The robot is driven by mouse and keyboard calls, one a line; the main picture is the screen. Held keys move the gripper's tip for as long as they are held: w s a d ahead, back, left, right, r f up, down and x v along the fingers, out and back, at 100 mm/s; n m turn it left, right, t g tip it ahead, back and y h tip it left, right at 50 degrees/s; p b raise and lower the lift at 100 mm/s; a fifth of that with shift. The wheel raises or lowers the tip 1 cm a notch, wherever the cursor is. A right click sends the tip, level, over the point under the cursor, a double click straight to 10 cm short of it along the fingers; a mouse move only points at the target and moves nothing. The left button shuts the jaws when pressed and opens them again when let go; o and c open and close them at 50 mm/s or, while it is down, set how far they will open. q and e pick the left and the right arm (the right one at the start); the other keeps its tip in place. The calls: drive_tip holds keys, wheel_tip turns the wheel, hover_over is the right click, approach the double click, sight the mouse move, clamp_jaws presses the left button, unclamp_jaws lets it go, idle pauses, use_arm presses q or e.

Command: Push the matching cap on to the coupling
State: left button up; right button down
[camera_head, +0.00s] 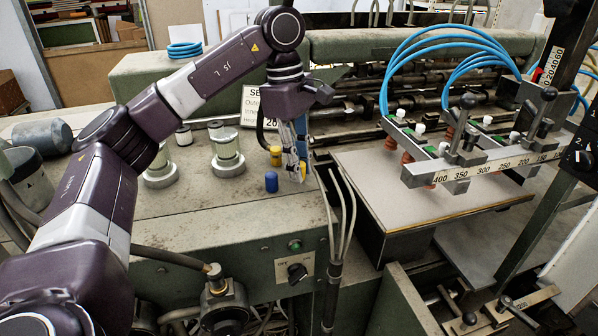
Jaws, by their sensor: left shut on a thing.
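My left gripper (297,164) reaches down over the right part of the green machine top. Its fingers are shut on a small yellow cap (303,170), which is partly hidden by them. A blue cap (271,182) stands upright on the machine top just left of the fingertips. Another yellow cap (276,156) stands behind the blue one. A hose end with a brass-coloured fitting (214,271) shows at the machine's front edge; I cannot tell whether it is the coupling. My right gripper is not in view.
Pale stepped round parts (228,155) stand left on the machine top (215,215). A sign (254,106) stands behind the gripper. Grey hoses (345,205) rise just right of it. The feeder's board (440,195) and suction bar with blue tubes lie further right.

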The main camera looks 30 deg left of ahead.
use_arm(q)
wheel_tip(320, 180, up, 18)
drive_tip(key=p, duration=0.4)
drive_tip(key=shift+r+p, duration=0.25)
drive_tip(key=shift+p, duration=0.05)
drive_tip(key=shift+f, duration=0.1)
